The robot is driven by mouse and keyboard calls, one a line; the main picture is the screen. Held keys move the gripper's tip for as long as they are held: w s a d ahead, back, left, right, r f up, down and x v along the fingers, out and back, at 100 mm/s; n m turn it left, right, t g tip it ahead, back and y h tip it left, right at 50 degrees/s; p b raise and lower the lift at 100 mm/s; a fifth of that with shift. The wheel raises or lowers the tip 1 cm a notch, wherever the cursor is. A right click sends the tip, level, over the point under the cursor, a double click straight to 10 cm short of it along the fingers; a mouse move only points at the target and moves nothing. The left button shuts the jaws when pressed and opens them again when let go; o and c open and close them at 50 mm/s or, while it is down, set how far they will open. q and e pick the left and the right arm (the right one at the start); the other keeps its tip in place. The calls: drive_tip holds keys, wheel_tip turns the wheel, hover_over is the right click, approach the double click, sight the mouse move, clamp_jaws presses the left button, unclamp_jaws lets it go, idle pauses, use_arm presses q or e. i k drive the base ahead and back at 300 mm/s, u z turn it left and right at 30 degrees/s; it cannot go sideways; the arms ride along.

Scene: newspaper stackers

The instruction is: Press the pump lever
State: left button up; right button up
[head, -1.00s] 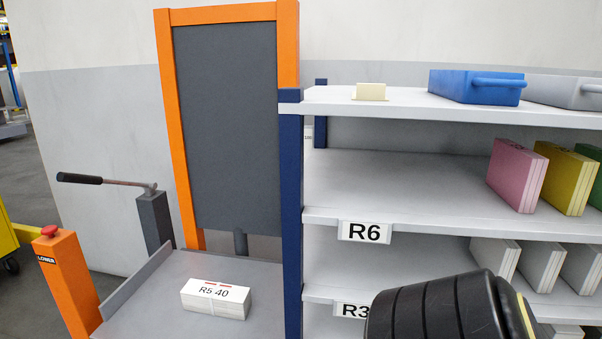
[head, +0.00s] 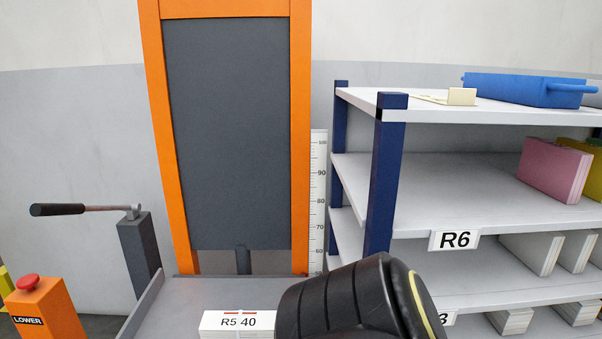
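The pump lever (head: 85,209) has a black grip at its left end and a thin metal rod. It sits roughly level on top of a dark grey post (head: 138,255), at the left of the lift. A thick black ribbed arm part of mine (head: 350,300) covers the lower middle of the view, right of the lever and apart from it. Neither gripper shows in the head view, so their fingers cannot be seen.
An orange post with a red button (head: 28,282), labelled LOWER, stands below the lever. A bundle marked R5 40 (head: 225,324) lies on the grey lift platform (head: 190,291). An orange-framed dark panel (head: 228,130) rises behind. A shelf (head: 445,212) with several bundles stands right.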

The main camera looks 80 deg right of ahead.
sight(36, 209)
drive_tip(key=z, duration=2.9)
drive_tip(key=i, duration=0.5)
drive_tip(key=k, duration=1.25)
drive_tip(key=u, duration=0.85)
drive_tip(key=i, duration=0.75)
drive_tip(key=u, duration=0.45)
drive_tip(key=i, duration=0.95)
drive_tip(key=z, duration=0.35)
